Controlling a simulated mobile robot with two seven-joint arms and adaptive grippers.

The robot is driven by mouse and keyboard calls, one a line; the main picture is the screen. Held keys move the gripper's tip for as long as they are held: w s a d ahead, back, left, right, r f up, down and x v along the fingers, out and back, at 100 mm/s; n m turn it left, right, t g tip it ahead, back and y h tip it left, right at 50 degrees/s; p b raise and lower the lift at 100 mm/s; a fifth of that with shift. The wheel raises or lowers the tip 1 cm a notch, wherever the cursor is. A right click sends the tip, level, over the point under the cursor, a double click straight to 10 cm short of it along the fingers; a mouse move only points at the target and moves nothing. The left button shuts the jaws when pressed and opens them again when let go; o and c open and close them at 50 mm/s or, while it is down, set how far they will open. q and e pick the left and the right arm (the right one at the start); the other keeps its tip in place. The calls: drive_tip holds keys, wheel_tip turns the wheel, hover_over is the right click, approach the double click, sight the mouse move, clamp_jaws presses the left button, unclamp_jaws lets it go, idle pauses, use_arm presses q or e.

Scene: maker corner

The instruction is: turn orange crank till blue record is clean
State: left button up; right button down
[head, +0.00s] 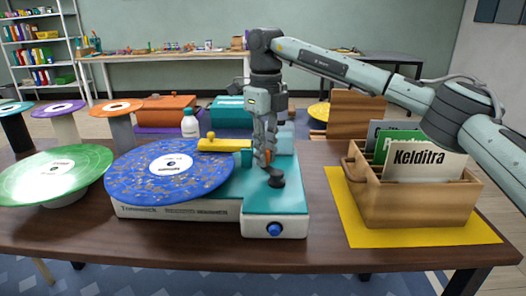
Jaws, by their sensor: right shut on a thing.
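The blue record (169,195) lies flat on a white and teal machine (285,200) on the table. Brown specks are spread over much of its surface around the white label. A yellow bar (224,145) reaches over the record's back right edge. My right gripper (267,160) points down over the teal top, right of the record, and is shut on the orange crank. Only a small orange part of the crank (268,157) shows between the fingers, and the rest is hidden. My left gripper is not in view.
A wooden crate (410,212) with sleeves stands on a yellow mat (440,236) at right. A green record (55,172) is at left, with smaller records on stands behind. A white bottle (190,126) and orange (168,112) and teal boxes stand behind the machine.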

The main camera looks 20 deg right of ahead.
drive_tip(key=shift+w+d+m, duration=0.1)
drive_tip(key=shift+d+m, duration=0.2)
drive_tip(key=shift+m, duration=0.5)
drive_tip(key=c, duration=1.5)
unclamp_jaws()
drive_tip(key=shift+o, duration=0.2)
wheel_tip(320, 180, up, 12)
